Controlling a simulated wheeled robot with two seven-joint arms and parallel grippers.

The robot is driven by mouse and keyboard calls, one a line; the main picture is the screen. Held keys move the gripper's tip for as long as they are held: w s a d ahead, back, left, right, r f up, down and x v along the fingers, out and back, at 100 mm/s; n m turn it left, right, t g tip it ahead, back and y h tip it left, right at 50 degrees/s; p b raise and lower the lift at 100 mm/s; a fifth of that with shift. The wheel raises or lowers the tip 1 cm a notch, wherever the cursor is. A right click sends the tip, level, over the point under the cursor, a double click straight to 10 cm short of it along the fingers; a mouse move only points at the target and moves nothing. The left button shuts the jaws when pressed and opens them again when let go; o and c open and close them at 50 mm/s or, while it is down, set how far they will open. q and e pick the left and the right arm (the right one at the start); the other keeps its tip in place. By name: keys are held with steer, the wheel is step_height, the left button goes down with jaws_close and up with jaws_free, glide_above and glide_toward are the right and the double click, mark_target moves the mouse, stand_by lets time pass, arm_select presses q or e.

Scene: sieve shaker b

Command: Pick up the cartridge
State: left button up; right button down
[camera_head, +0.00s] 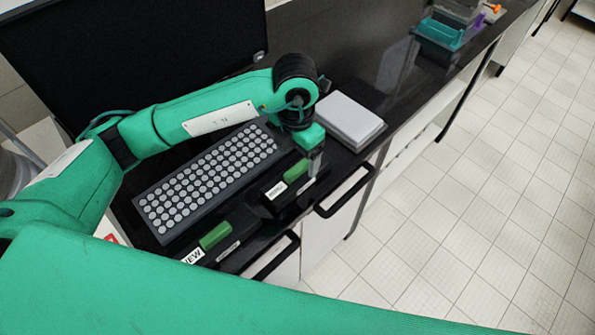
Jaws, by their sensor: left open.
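Two small green blocks, which look like the cartridges, lie near the counter's front edge. One green cartridge (296,171) is at the right, beside a white label (276,190). The other green cartridge (215,236) is at the left, behind a label reading "NEW" (193,256). My left gripper (315,168) points down just right of the right cartridge, open and seemingly empty. Its fingers are small here, and I cannot tell whether they touch anything. My right gripper is not in view.
A dark rack (207,181) with rows of grey round tops lies behind the cartridges. A white box (348,121) stands right of my left gripper. Black handles (345,192) stick out at the counter front. A dark monitor (130,55) stands behind. A teal tray (440,34) is far right.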

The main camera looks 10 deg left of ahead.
mark_target(297, 167)
arm_select(q)
step_height(297, 167, down, 3)
steer(key=shift+w+r, duration=0.15)
steer(key=shift+f+p, duration=0.25)
steer(key=shift+p, duration=0.2)
step_height(297, 167, down, 4)
steer(key=shift+r+p, duration=0.25)
steer(key=shift+p, duration=0.6)
steer(key=shift+d+f, duration=0.1)
steer(key=shift+f, duration=0.5)
steer(key=shift+r, duration=0.1)
steer(key=c, duration=1.4)
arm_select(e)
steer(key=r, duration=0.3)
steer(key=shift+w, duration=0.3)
